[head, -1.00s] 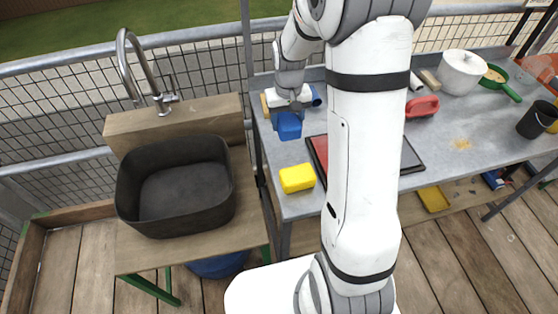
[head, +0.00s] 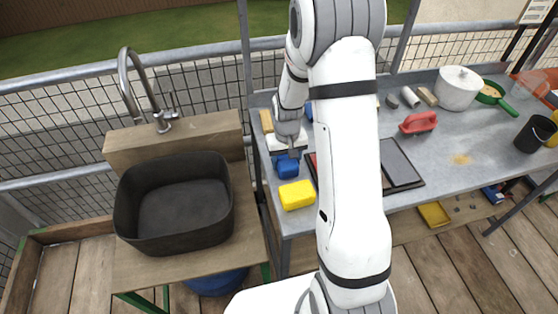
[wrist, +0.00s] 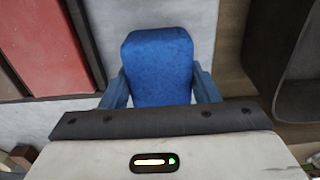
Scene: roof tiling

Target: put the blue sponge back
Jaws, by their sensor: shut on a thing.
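The blue sponge (head: 288,169) is in my gripper (head: 287,158), low over the left end of the grey metal table, just behind the yellow sponge. In the wrist view the blue sponge (wrist: 157,68) stands between the two fingers, and my gripper (wrist: 158,85) is shut on it. I cannot tell whether the sponge touches the table top. The yellow sponge (head: 297,194) lies at the table's front left corner.
A black basin (head: 175,205) stands on a wooden stand to the left, under a tap (head: 140,85). A dark-framed tray (head: 402,165) lies right of the sponges, partly behind my arm. A red-handled float (head: 418,122) and white pot (head: 458,88) are farther right.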

